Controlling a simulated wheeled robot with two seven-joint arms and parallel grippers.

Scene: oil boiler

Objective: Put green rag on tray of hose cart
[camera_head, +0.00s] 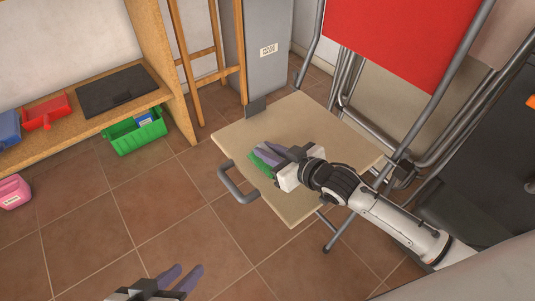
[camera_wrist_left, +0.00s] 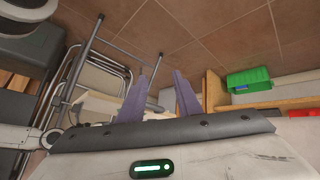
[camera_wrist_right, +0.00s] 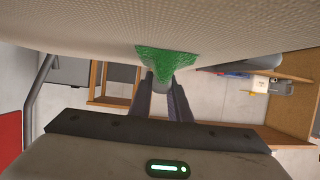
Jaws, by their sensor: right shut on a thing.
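The green rag (camera_head: 262,161) is at the left part of a beige tray (camera_head: 300,115), which has a grey handle at its left edge. My right gripper (camera_head: 268,152) is over the tray, shut on the rag. In the right wrist view the rag (camera_wrist_right: 167,62) shows at the fingertips, against the pale tray surface (camera_wrist_right: 90,30). How much of the rag rests on the tray is hard to tell. My left gripper (camera_head: 180,278) is low at the bottom of the head view. Its fingers (camera_wrist_left: 165,95) are apart and empty in the left wrist view.
A wooden shelf (camera_head: 60,125) with a red bin (camera_head: 45,112) and a dark mat (camera_head: 118,90) stands at the left. A green crate (camera_head: 135,132) is below its edge. A folded metal frame with a red panel (camera_head: 400,35) stands behind the tray. Tiled floor is clear at lower left.

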